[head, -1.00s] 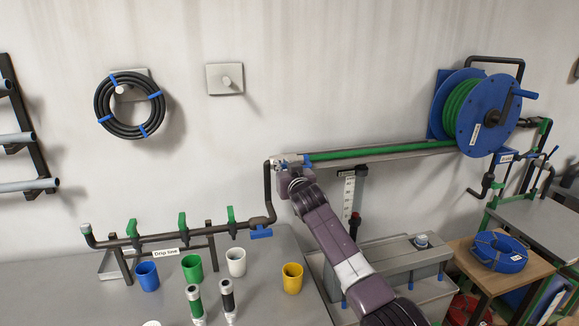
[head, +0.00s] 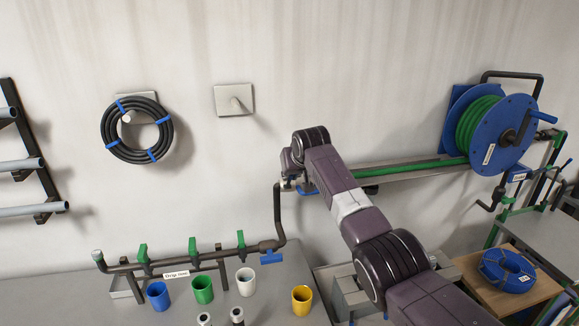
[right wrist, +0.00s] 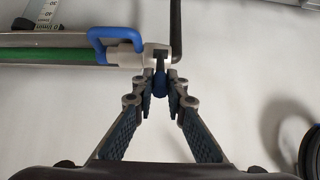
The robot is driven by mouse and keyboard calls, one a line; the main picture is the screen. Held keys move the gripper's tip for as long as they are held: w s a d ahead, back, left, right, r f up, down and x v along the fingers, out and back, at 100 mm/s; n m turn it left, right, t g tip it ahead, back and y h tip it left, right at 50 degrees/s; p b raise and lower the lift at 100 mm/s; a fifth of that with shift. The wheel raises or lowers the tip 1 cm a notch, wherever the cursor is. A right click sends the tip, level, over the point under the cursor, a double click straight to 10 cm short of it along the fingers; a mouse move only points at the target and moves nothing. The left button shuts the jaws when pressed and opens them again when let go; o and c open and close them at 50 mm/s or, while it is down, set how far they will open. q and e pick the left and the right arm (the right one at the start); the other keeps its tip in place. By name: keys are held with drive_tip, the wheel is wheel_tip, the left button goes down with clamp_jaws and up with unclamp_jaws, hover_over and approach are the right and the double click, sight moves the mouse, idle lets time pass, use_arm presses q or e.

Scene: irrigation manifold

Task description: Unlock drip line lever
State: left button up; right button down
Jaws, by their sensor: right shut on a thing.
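The drip line is a dark pipe with a "Drip line" label (head: 176,274) and green valve handles. It has a blue T-shaped handle (head: 270,256) near its right end, then bends up to a grey coupling (right wrist: 155,56) at the end of a green hose (right wrist: 50,55). In the right wrist view, a small blue lever (right wrist: 160,82) hangs from the coupling. My right gripper (right wrist: 161,90) is shut on this lever. A blue loop handle (right wrist: 103,42) lies left of it. In the head view, my arm hides most of this gripper. My left gripper is out of view.
Blue (head: 158,295), green (head: 202,290), white (head: 245,282) and yellow (head: 301,300) cups stand on the bench below the pipe. A blue reel (head: 492,133) is on the wall at right. A black hose coil (head: 137,130) hangs at left.

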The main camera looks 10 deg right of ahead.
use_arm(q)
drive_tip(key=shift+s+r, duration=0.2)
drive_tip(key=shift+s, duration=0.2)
use_arm(e)
drive_tip(key=shift+w+r, duration=0.15)
drive_tip(key=shift+r, duration=0.15)
drive_tip(key=shift+r, duration=0.1)
drive_tip(key=c, duration=1.9)
unclamp_jaws()
drive_tip(key=shift+w, duration=0.15)
drive_tip(key=shift+c, duration=0.2)
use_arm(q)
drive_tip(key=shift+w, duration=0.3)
use_arm(e)
drive_tip(key=shift+f, duration=0.3)
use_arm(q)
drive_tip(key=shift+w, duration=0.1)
use_arm(e)
drive_tip(key=v, duration=1.2)
drive_tip(key=shift+w+a+r, duration=0.1)
drive_tip(key=shift+w, duration=0.05)
